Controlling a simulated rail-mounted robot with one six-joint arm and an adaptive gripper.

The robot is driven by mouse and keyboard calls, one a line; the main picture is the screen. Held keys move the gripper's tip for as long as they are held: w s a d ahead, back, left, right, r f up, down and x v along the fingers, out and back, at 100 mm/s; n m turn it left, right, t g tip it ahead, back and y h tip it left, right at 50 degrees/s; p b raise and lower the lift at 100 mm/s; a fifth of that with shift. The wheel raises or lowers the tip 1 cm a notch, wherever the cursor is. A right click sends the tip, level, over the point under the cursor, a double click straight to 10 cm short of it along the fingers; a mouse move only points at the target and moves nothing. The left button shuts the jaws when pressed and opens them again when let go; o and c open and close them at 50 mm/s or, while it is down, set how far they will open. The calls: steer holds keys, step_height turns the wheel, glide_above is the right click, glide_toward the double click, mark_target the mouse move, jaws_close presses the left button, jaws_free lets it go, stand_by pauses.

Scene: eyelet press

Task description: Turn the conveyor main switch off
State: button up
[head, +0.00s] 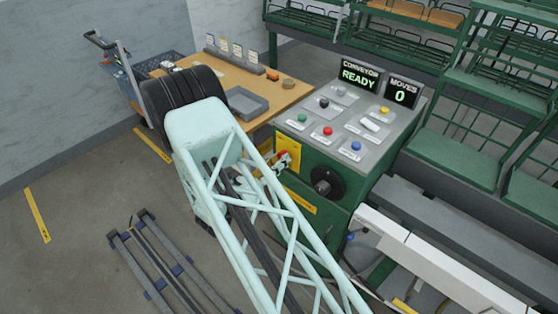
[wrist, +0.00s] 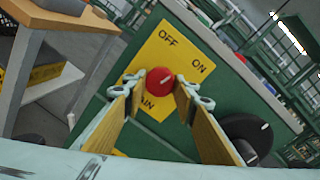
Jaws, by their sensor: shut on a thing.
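The conveyor main switch is a red round knob (wrist: 159,80) on a yellow plate (wrist: 158,46) lettered OFF at upper left and ON at upper right. Lower lettering is partly covered. My gripper (wrist: 160,81) is shut on the knob, with one fingertip on each side. A small pale mark shows on the knob's right side; I cannot tell surely which word it points to. In the head view the yellow plate (head: 292,146) is on the green cabinet's left side, and my arm hides part of it. The display (head: 359,76) reads CONVEYOR READY.
The green cabinet (head: 340,212) carries a sloped panel with several coloured buttons and a black hand wheel (head: 327,183). Another display (head: 403,91) reads MOVES 0. A wooden table (head: 287,92) with a grey tray (head: 246,103) stands behind; green racks stand at the right.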

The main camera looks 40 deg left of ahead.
steer(key=shift+a+n+g+h+p, duration=0.15)
steer(key=shift+n+p, duration=0.45)
steer(key=shift+n, duration=1.9)
steer(key=shift+d+n+g+h+p, duration=0.2)
steer(key=shift+n+p, duration=0.35)
steer(key=shift+n, duration=1.95)
steer(key=o, duration=0.9)
steer(key=shift+s+a, duration=0.2)
steer(key=shift+s+a+r, duration=0.1)
steer(key=shift+s+r, duration=0.1)
steer(key=shift+s, duration=1.75)
steer(key=shift+s+a+r, duration=0.1)
steer(key=shift+s+r, duration=0.05)
steer(key=shift+s, duration=1.75)
steer(key=shift+s+a+r, duration=0.1)
steer(key=shift+s+r, duration=0.1)
steer(key=shift+s, duration=1.75)
